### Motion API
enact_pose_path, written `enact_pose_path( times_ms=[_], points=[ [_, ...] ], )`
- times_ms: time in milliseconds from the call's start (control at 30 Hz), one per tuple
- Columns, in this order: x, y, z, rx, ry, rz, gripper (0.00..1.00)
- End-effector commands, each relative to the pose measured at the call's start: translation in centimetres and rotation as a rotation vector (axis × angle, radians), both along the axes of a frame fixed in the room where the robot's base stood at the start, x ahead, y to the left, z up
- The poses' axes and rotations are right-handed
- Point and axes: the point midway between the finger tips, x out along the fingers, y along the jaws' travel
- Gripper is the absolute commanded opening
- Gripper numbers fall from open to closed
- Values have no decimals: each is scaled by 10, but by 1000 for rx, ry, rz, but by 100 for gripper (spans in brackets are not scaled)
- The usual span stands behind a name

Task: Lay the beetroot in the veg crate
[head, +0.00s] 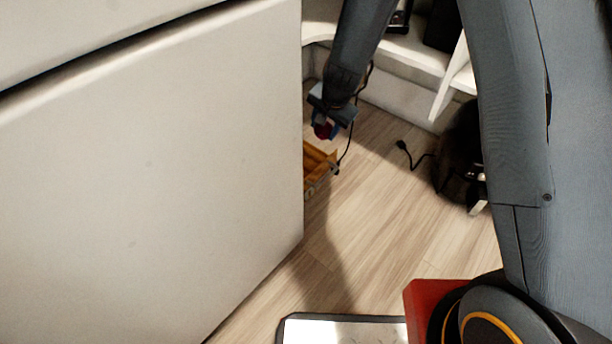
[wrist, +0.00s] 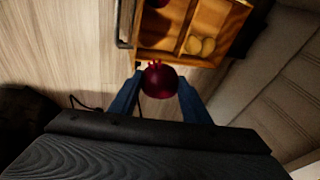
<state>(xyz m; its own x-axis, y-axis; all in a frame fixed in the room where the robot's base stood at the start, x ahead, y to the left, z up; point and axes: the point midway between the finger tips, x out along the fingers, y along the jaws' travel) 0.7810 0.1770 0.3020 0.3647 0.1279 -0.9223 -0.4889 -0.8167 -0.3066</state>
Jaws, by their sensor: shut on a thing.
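The beetroot (wrist: 159,82) is dark red and round, held between the two blue fingers of my gripper (wrist: 160,92) in the wrist view. In the head view the beetroot (head: 323,131) shows as a small dark red patch under my gripper (head: 330,122). The veg crate (wrist: 172,52) is a wooden box with compartments, just beyond the beetroot in the wrist view. One compartment holds pale yellowish round items, and a dark round item shows near its top edge. In the head view the crate (head: 318,172) is on the floor below my gripper, partly hidden by the white panel.
A large white panel (head: 150,180) fills the left of the head view. White shelving (head: 415,52) stands at the back. A dark round appliance (head: 460,155) with a cable and plug is on the floor at right. Wood floor (head: 365,235) between is clear.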

Motion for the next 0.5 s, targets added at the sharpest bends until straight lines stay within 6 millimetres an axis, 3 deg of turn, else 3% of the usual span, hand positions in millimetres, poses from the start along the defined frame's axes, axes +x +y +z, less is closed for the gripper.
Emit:
enact_pose_path(
  times_ms=[33, 133, 300, 500],
  points=[
    [8, 16, -24, 3, -16, -13, 18],
    [19, 36, -49, 8, -48, -49, 18],
    [28, 53, -70, 16, -79, -85, 18],
    [29, 56, -93, 17, -85, -92, 18]
  ],
)
